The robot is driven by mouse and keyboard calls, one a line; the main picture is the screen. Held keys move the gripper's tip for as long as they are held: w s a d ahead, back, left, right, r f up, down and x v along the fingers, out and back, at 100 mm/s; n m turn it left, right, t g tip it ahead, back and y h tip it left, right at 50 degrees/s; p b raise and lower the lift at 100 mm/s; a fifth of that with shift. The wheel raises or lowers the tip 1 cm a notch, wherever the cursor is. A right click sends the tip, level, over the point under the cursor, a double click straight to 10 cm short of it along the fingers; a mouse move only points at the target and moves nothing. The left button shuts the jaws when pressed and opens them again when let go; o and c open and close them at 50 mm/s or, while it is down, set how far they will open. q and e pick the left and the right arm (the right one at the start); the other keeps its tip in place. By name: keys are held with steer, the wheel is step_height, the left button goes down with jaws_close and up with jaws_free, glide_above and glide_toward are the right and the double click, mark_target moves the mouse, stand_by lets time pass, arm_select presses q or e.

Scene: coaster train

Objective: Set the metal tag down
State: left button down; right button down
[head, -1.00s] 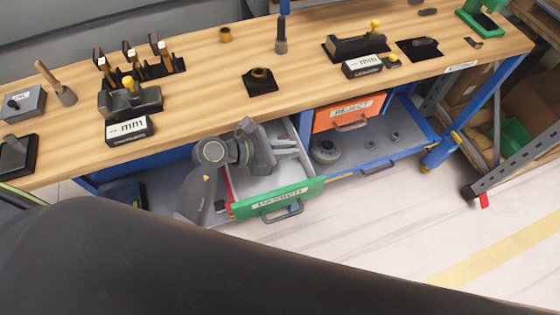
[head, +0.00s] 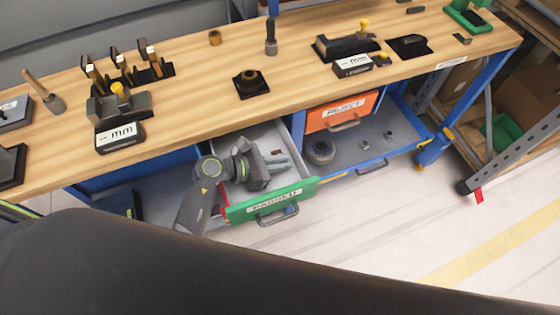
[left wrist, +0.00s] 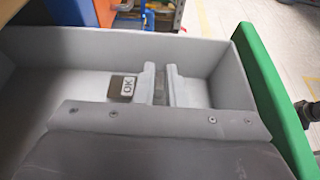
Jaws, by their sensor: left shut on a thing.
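My left gripper (head: 284,162) reaches down inside the open green-fronted drawer (head: 272,205) marked PASSED. In the left wrist view its two fingers (left wrist: 160,80) are shut on a narrow dark piece (left wrist: 160,92), seen edge-on, which I take to be the metal tag. It is low in the grey drawer; whether it touches the floor I cannot tell. A dark plate with a white OK label (left wrist: 122,88) shows just left of the fingers. The tag cannot be made out in the head view. My right gripper is not in view.
The drawer's walls stand close around the gripper. An orange REJECT drawer (head: 342,114) is to the right, above a blue shelf with a round grey part (head: 320,151). The wooden bench top (head: 195,95) above holds gauges and tool stands.

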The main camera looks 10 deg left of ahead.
arm_select(q)
steer(key=shift+f, duration=0.3)
steer(key=c, duration=1.5)
jaws_free()
steer(key=shift+r, duration=0.1)
steer(key=shift+r+p, duration=0.4)
steer(key=shift+r, duration=0.2)
steer(key=b+v, duration=0.1)
steer(key=v, duration=0.9)
steer(key=shift+s+a+f, duration=0.1)
steer(key=shift+s+a, duration=0.1)
steer(key=shift+a, duration=0.05)
steer(key=shift+s+a+r+b, duration=0.35)
steer(key=shift+a+r, duration=0.05)
steer(key=shift+a, duration=0.1)
